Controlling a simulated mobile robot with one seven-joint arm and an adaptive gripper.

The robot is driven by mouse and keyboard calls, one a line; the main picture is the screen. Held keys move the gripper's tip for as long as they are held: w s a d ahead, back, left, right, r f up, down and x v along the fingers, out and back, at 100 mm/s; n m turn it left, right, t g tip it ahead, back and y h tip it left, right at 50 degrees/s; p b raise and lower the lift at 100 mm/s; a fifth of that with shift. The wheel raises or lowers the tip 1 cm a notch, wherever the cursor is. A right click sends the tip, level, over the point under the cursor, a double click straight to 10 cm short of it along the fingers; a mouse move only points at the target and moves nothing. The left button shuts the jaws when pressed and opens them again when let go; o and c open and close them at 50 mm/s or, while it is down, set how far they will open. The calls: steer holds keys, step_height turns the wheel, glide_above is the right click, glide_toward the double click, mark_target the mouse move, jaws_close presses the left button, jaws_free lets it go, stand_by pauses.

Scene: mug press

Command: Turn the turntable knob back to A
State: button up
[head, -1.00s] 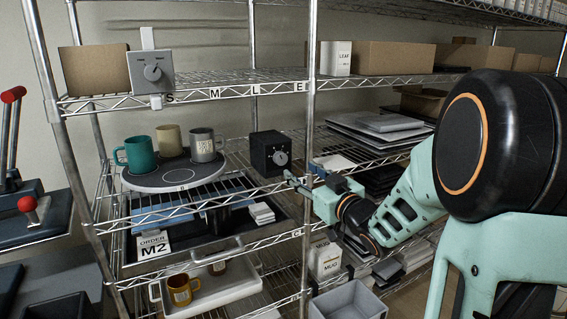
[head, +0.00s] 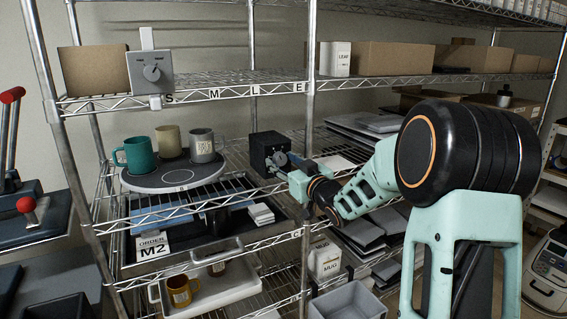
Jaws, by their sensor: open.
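The turntable (head: 140,180) is a round grey disc on the middle shelf, carrying a teal mug, a beige mug and a grey mug. A small mark shows on its front rim, too small to read surely. To its right stands a black box (head: 262,146) with the round grey knob (head: 279,158) on its front. My gripper (head: 288,166) is open, with its fingers pointing left at the knob. It is very close to the knob and partly covers the box's lower right. I cannot tell whether the fingers touch the knob, and its pointer is unclear.
A grey dial box (head: 151,72) hangs at the upper shelf edge. A shelf post (head: 308,120) stands just behind my gripper in the picture. Flat stacks fill the shelf to the right.

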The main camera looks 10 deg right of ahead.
steer(key=c, duration=1.1)
steer(key=shift+c, duration=0.2)
